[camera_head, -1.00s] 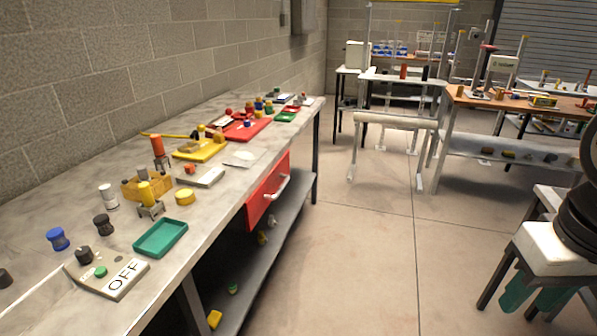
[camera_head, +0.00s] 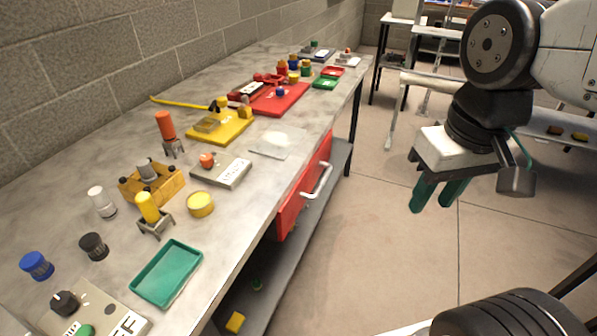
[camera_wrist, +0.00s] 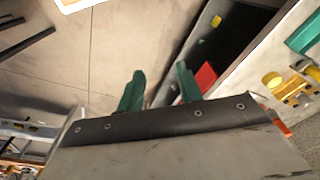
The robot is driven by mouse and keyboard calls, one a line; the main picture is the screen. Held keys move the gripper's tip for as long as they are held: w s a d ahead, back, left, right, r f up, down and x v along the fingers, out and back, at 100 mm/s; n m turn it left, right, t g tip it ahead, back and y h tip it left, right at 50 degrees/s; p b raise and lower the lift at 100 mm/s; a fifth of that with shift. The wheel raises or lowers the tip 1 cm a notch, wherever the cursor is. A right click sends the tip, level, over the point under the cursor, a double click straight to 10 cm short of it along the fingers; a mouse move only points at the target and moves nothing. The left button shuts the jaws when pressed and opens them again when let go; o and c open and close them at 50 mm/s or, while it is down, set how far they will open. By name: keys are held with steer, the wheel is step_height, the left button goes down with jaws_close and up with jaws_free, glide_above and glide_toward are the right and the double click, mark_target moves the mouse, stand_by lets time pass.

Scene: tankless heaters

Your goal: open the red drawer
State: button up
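The red drawer (camera_head: 292,212) hangs under the front edge of the grey workbench (camera_head: 240,235). It has a pale bar handle (camera_head: 321,183) on its front. No clear gap shows around it, and its inside is not visible. My gripper (camera_head: 437,194) has green fingers pointing down, in the air to the right of the drawer, apart from the handle. In the wrist view the two fingers (camera_wrist: 160,82) are spread with nothing between them. Part of the red drawer (camera_wrist: 203,78) shows just beyond the right finger; the handle cannot be made out there.
The benchtop carries a green tray (camera_head: 167,273), a yellow tray (camera_head: 228,131), a red tray (camera_head: 283,101) and several knobs and switches. A lower shelf (camera_head: 262,287) runs beneath the drawer. The floor (camera_head: 370,240) before the drawer is clear.

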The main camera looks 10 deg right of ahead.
steer(key=w+a+f+g+y, duration=0.1)
steer(key=w+a+f+y, duration=0.15)
steer(key=w, duration=0.35)
steer(key=w+a+f+g+y, duration=0.1)
steer(key=w+a+f+y, duration=0.2)
steer(key=w, duration=0.4)
steer(key=w+a+f+y, duration=0.1)
steer(key=w+f+y, duration=0.2)
steer(key=w+y, duration=0.25)
steer(key=m+t+y, duration=0.1)
steer(key=m+t, duration=0.6)
steer(key=t, duration=0.3)
glide_toward(324, 179)
steer(key=x, duration=1)
steer(key=shift+w+f, duration=0.1)
steer(key=shift+f, duration=0.35)
jaws_close()
